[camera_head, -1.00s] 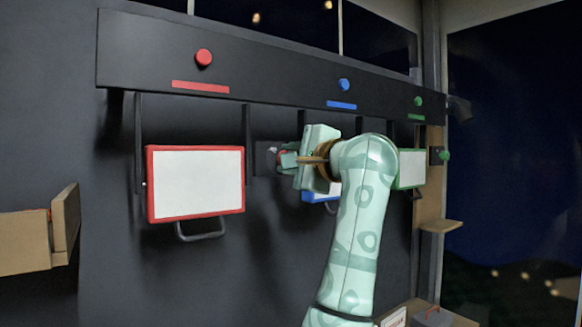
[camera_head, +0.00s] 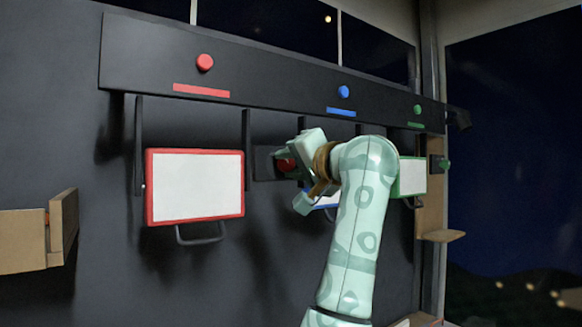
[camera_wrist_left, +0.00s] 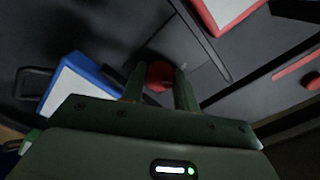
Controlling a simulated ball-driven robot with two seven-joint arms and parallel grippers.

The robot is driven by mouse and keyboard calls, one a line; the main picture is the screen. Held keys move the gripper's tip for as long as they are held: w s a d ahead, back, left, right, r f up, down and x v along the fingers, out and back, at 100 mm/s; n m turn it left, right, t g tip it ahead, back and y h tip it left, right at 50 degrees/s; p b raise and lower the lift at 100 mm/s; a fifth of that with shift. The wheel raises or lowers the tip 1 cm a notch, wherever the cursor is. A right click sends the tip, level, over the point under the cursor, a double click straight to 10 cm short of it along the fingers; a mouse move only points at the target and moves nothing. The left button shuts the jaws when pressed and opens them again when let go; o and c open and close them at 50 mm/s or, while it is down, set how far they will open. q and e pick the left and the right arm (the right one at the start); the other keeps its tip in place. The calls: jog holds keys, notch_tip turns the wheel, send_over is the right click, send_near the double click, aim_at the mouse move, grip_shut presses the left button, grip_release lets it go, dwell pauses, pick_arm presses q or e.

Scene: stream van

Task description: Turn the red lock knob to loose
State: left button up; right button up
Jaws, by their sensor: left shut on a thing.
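The red lock knob (camera_head: 285,164) sits on a dark plate on the wall, just right of the red-framed white panel (camera_head: 195,187). My left gripper (camera_head: 290,167) is at the knob, rolled to a tilt, and partly covers it. In the left wrist view the red knob (camera_wrist_left: 160,75) lies between the two fingers of my left gripper (camera_wrist_left: 161,88), which are shut on it. The knob's pointer and any loose marking cannot be made out. My right gripper is not in view.
A black rail (camera_head: 270,80) above carries red, blue and green round buttons. The blue-framed panel (camera_head: 327,201) is partly behind my left gripper. A green-framed panel (camera_head: 412,176) and a green knob (camera_head: 443,164) are at right. A cardboard-coloured box (camera_head: 25,240) stands at left.

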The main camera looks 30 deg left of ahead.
pick_arm(q)
jog(key=shift+f+n, duration=0.25)
jog(key=shift+n, duration=0.25)
jog(key=o, duration=1)
jog(key=shift+r, duration=0.1)
jog(key=b+v, duration=0.2)
jog(key=v, duration=1.4)
jog(key=shift+s+d+b, duration=0.1)
jog(key=shift+d+b, duration=0.1)
jog(key=shift+b, duration=0.1)
